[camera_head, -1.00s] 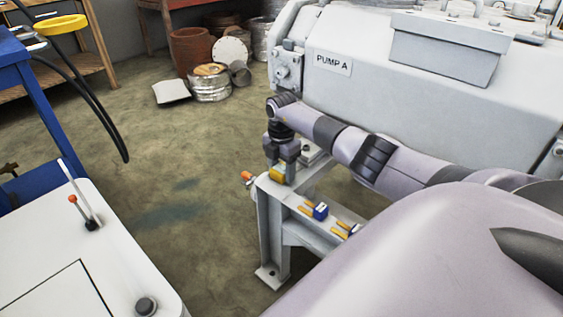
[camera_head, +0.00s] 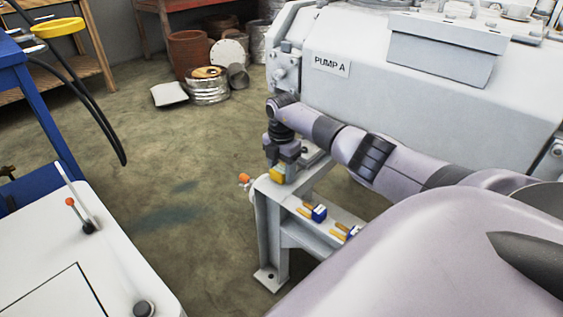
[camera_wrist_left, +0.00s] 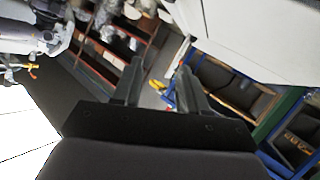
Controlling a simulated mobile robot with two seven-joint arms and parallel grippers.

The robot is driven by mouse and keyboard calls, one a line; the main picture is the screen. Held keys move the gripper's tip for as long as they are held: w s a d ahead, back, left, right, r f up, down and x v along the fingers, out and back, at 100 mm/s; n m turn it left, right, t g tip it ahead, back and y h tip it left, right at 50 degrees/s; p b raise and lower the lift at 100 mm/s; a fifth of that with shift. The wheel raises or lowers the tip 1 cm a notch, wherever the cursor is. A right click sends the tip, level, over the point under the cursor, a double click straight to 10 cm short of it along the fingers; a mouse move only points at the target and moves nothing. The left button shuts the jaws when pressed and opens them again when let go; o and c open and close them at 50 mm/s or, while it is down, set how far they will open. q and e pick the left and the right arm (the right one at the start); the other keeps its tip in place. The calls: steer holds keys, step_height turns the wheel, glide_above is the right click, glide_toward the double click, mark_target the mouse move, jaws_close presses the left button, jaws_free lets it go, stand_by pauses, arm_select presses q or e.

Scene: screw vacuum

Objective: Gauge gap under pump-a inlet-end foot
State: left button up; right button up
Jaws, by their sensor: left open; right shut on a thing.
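Pump A (camera_head: 440,100), a large pale grey machine with a "PUMP A" label, stands over a pale grey steel frame (camera_head: 268,235). A grey foot block (camera_head: 312,152) shows at the frame's corner, partly behind my right gripper (camera_head: 281,168). My right gripper points down there, shut on a small yellow piece (camera_head: 278,175) at the top of the frame. Whether the piece is in a gap is hidden. Two blue-and-yellow tools (camera_head: 318,213) (camera_head: 353,231) lie on the frame's beam. In the left wrist view my left gripper (camera_wrist_left: 160,72) is open with nothing between its fingers.
An orange-tipped fitting (camera_head: 244,179) sticks out left of the frame. A white cabinet top with levers (camera_head: 50,260) and a blue bench (camera_head: 40,110) stand at the left. Drums and pots (camera_head: 205,75) are at the back. The middle floor is clear.

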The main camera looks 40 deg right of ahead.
stand_by(0.3)
steer(key=shift+w+d+b, duration=0.1)
steer(key=shift+d+b, duration=0.7)
steer(key=shift+d, duration=0.2)
stand_by(0.7)
steer(key=shift+d+b, duration=0.75)
steer(key=shift+d, duration=0.05)
steer(key=shift+d+f, duration=0.15)
steer(key=shift+d, duration=0.05)
steer(key=shift+b, duration=0.35)
steer(key=shift+d+f, duration=0.15)
steer(key=shift+f, duration=0.1)
stand_by(0.3)
steer(key=shift+r, duration=0.15)
stand_by(0.4)
